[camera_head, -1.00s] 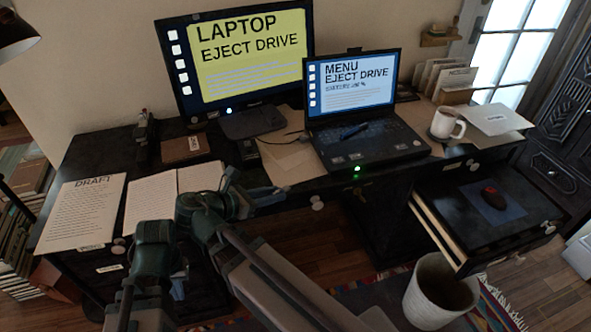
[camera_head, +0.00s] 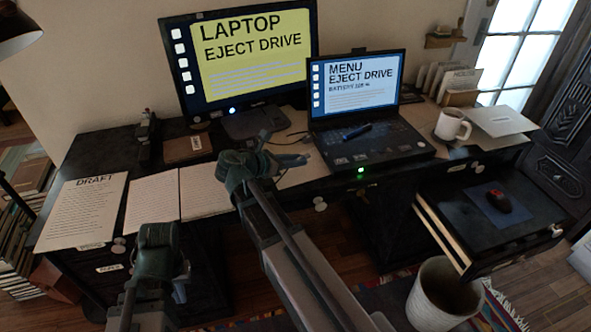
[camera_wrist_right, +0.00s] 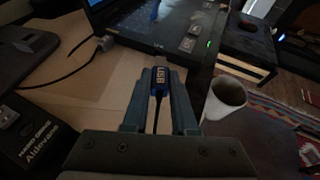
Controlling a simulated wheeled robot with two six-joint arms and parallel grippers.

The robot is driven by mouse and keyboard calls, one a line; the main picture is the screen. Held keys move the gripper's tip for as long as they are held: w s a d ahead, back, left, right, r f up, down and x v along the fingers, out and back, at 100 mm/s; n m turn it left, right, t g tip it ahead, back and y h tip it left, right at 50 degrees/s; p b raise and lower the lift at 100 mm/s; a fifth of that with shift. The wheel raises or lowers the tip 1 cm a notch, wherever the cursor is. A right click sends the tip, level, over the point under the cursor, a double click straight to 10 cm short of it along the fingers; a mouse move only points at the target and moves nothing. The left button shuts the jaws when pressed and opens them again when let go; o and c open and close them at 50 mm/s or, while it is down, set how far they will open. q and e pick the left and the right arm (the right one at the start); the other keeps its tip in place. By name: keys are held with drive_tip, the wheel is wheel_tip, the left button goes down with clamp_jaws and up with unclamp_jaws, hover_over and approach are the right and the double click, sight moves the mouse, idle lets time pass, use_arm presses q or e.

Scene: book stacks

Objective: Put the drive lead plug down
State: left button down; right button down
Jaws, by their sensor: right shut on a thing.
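The drive lead plug (camera_wrist_right: 159,80) is a small dark blue plug with a light label, seen in the right wrist view. My right gripper (camera_wrist_right: 158,85) is shut on it, and a dark lead runs back between the fingers. The plug is close to the near left edge of the laptop (camera_wrist_right: 175,30); I cannot tell whether they touch. In the head view my right gripper (camera_head: 287,158) is beside the front left corner of the laptop (camera_head: 370,150), and the plug is not clear there. My left gripper (camera_head: 181,290) hangs in front of the desk, its fingers unclear.
A black box with lettering (camera_wrist_right: 30,140) lies at the left in the wrist view. Papers (camera_head: 152,200) cover the desk's front left. A mug (camera_head: 452,125) stands right of the laptop. An open drawer (camera_head: 465,215) juts out at right, above a bin (camera_head: 430,300).

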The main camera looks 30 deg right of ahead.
sight(296, 178)
drive_tip(key=shift+f+b, duration=1.7)
drive_tip(key=shift+f, duration=0.1)
drive_tip(key=shift+f+b, duration=0.6)
drive_tip(key=shift+b, duration=0.05)
drive_tip(key=c, duration=0.7)
unclamp_jaws()
